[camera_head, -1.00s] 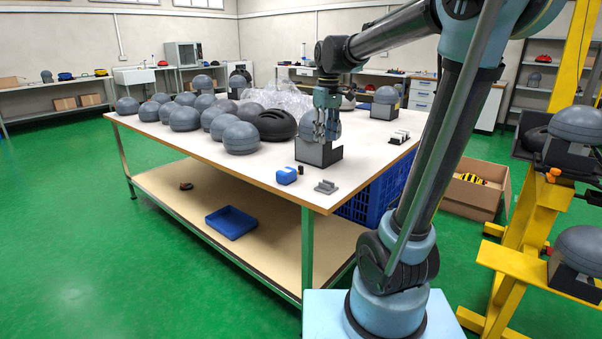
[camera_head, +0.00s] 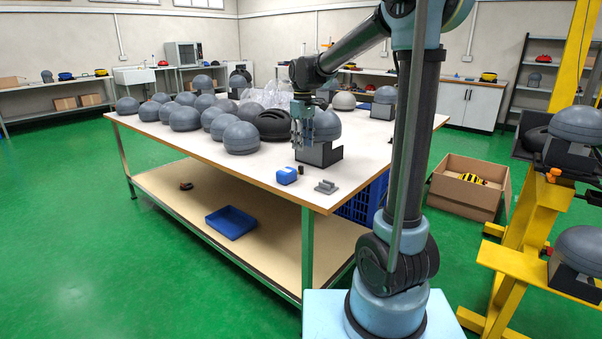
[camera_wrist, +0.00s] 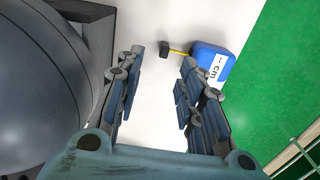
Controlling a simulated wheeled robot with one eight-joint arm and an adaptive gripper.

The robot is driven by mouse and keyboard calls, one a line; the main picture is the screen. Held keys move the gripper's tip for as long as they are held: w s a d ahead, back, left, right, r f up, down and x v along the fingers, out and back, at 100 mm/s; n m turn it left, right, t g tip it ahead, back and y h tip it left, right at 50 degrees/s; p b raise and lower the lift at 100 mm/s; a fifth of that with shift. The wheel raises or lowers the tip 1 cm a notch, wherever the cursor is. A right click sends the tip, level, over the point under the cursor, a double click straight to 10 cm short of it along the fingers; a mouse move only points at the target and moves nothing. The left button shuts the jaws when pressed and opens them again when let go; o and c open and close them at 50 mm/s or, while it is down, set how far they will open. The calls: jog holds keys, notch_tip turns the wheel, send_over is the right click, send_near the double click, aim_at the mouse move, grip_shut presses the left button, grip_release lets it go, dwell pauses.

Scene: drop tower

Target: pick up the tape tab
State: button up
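The blue tape measure (camera_head: 287,175) lies near the front edge of the white tabletop. Its small black tape tab (camera_head: 301,169) stands just beside it. In the wrist view the black tab (camera_wrist: 165,49) sits at the end of a short yellow strip coming out of the blue case (camera_wrist: 212,63). My gripper (camera_head: 301,142) is above the table, beside a grey dome on a dark block. In the wrist view my gripper (camera_wrist: 162,58) is open and empty, its fingers apart. The tab appears between and beyond the fingertips, and the case beyond the right finger.
The grey dome (camera_wrist: 40,90) on its dark block (camera_head: 320,154) is close on the left in the wrist view. A small grey bracket (camera_head: 327,187) lies right of the tape measure. Several grey domes (camera_head: 241,138) and a black helmet (camera_head: 273,124) stand farther left.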

send_over(301, 170)
jog(key=w, duration=0.1)
jog(key=f, duration=0.4)
jog(key=shift+w+d+f, duration=0.2)
jog(key=shift+d+f, duration=0.05)
jog(key=shift+f, duration=0.15)
jog(key=shift+s+f, duration=0.2)
jog(key=shift+f, duration=1.15)
jog(key=shift+s+f, duration=0.15)
jog(key=shift+f, duration=1.15)
grip_shut()
